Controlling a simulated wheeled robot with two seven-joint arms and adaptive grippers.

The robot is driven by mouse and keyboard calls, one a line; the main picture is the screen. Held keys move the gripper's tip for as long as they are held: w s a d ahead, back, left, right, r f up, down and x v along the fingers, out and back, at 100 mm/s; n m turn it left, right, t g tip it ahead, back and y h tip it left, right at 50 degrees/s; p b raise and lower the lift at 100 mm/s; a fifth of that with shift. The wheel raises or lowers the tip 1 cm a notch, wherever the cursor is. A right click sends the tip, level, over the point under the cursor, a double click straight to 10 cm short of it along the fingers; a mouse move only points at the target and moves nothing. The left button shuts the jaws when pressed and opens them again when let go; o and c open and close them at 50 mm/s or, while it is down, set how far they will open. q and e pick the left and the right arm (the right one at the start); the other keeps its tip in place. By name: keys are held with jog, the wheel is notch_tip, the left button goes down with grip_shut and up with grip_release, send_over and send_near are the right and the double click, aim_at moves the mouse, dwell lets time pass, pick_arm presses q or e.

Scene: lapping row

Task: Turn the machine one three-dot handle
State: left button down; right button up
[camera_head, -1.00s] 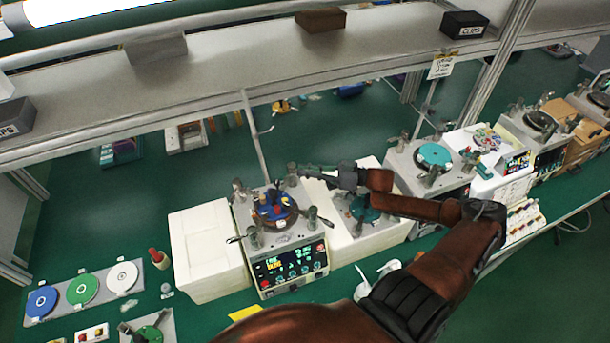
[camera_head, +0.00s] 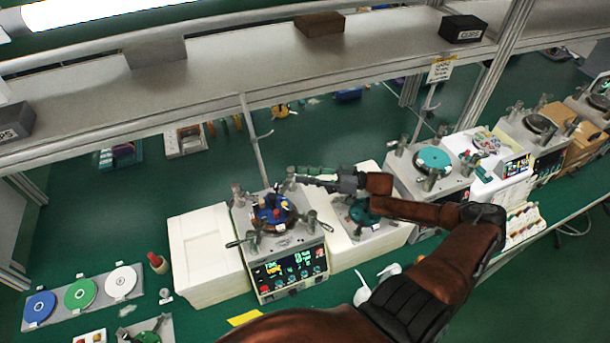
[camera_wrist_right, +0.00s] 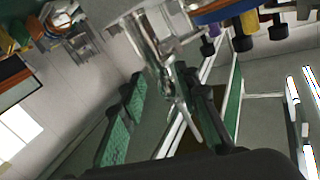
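The lapping machine with the lit display (camera_head: 290,268) stands in the middle of the head view. Its round plate (camera_head: 270,212) carries blue, yellow and red parts, with metal handle posts around it. My right gripper (camera_head: 298,176) is at the machine's back right post (camera_head: 291,181). In the right wrist view, the gripper's green-padded fingers (camera_wrist_right: 165,118) are apart, with a shiny metal handle (camera_wrist_right: 160,55) in front of and partly between them. I cannot tell whether they touch it. No dot marks are readable on any handle. My left gripper is not in view.
White blocks (camera_head: 205,245) flank the machine. A tray with blue, green and white discs (camera_head: 58,318) lies at the lower left. Another machine with a teal plate (camera_head: 432,159) stands to the right. A long shelf (camera_head: 230,80) crosses above the bench.

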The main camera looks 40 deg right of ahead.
notch_tip(320, 180, up, 10)
dwell(0.6)
jog(key=shift+c, duration=0.4)
